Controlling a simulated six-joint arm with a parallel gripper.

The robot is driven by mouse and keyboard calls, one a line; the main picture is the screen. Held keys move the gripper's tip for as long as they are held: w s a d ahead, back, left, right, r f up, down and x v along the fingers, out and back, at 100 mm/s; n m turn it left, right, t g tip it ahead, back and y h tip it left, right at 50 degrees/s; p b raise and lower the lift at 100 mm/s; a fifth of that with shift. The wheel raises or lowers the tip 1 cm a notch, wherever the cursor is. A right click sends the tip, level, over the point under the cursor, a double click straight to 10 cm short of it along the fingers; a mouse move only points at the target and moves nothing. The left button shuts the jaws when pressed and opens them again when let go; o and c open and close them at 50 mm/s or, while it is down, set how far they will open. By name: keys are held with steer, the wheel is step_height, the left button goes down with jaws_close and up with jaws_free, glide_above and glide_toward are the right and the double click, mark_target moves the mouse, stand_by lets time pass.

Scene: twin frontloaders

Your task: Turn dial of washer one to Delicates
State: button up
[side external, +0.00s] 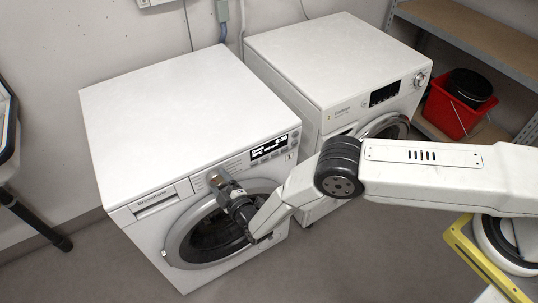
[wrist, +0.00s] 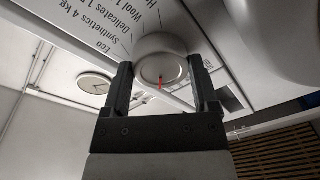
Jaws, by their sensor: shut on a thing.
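The left washer (side external: 180,110) is a white front-loader with a lit display (side external: 268,148) and a round door (side external: 185,240). My gripper (side external: 216,182) is at its front panel, above the door. In the wrist view my gripper (wrist: 160,66) has one finger on each side of the round white dial (wrist: 160,45) and is shut on it. A red mark on the dial points toward the gripper's palm. The upside-down programme labels (wrist: 110,22) beside the dial include Eco, Synthetics 4 kg, Delicates and Wool, partly cut off.
A second white washer (side external: 335,60) stands to the right with its own dial (side external: 420,79). A red bucket (side external: 450,115) sits on a shelf at the right. A dark-framed object (side external: 8,130) stands at the left edge. Floor is clear at front left.

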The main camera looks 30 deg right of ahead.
steer(key=shift+m, duration=0.4)
steer(key=m, duration=0.5)
steer(key=shift+f+t, duration=0.1)
steer(key=shift+t, duration=0.2)
steer(key=m, duration=0.6)
steer(key=shift+a+m+h, duration=0.2)
steer(key=shift+m+h, duration=0.2)
steer(key=m, duration=0.3)
steer(key=m+h, duration=0.1)
steer(key=m, duration=0.2)
steer(key=shift+t, duration=0.3)
steer(key=m+h, duration=0.1)
steer(key=m, duration=0.5)
steer(key=shift+a+m, duration=0.15)
steer(key=shift+m, duration=0.25)
steer(key=o, duration=1.1)
steer(key=shift+s, duration=0.15)
